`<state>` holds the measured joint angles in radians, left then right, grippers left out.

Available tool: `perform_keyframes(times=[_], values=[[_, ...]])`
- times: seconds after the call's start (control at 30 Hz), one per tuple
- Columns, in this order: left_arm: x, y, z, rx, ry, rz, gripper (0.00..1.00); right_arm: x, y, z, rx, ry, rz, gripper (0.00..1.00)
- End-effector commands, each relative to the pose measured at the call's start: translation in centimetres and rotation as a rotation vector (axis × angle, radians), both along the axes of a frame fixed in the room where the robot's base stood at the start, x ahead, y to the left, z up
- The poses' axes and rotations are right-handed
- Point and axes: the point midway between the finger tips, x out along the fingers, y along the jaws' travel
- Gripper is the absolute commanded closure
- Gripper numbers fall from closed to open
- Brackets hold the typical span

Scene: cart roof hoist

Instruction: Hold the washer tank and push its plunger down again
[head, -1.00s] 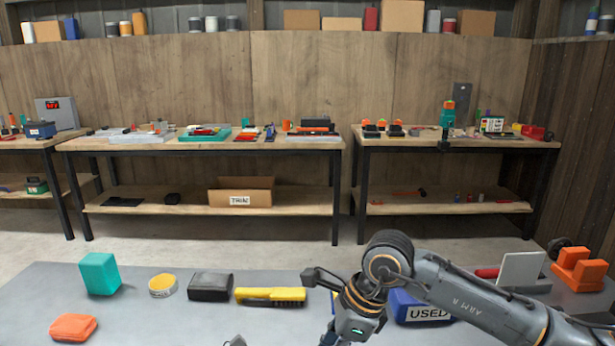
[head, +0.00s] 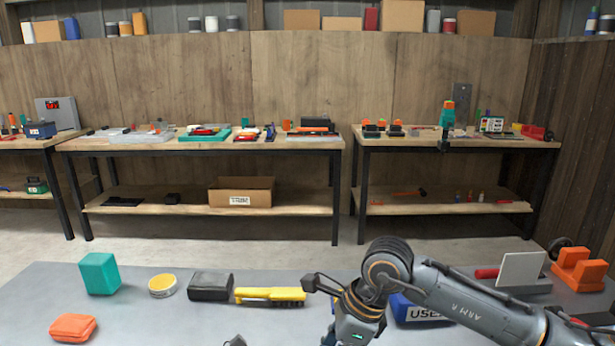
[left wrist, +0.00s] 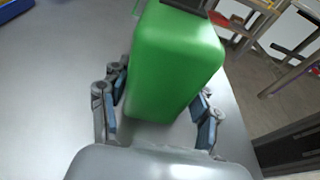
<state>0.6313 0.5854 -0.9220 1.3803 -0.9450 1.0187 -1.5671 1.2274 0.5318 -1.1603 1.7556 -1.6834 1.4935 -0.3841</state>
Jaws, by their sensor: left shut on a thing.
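The green washer tank (left wrist: 178,62) fills the middle of the left wrist view, tilted in the picture. A dark fitting (left wrist: 190,5) is at its top, cut off by the frame edge; I cannot make out the plunger. My left gripper (left wrist: 162,95) is shut on the tank, one blue-grey finger at each side. The tank does not show in the head view. My right arm reaches in from the right of the head view and bends down at the bottom centre. Its gripper fingers are below the frame.
On the grey table (head: 200,325) are a teal block (head: 99,273), an orange block (head: 73,327), a yellow tin (head: 162,286), a black box (head: 210,287) and a yellow brush (head: 270,296). A blue bin (head: 420,312) sits behind my right arm. Workbenches (head: 200,148) stand along the back wall.

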Motion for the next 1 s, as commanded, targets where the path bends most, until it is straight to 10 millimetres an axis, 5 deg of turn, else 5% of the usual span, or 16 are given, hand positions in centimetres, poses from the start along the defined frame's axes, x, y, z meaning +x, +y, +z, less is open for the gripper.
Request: perform_keyframes(times=[0.07, 0.43, 1.0], values=[[0.0, 0.0, 0.1, -0.001, 0.0, 0.0, 0.68, 0.0, 0.0, 0.0, 0.001, 0.0, 0.0, 0.38], [0.0, 0.0, 0.1, -0.001, 0.0, 0.001, 0.68, 0.0, -0.1, 0.5, 0.003, -0.002, 0.0, 0.38], [0.1, 0.0, 0.0, 0.0, 0.0, 0.002, 0.68, -0.1, -2.0, 5.4, 0.003, -0.001, 0.001, 0.38]])
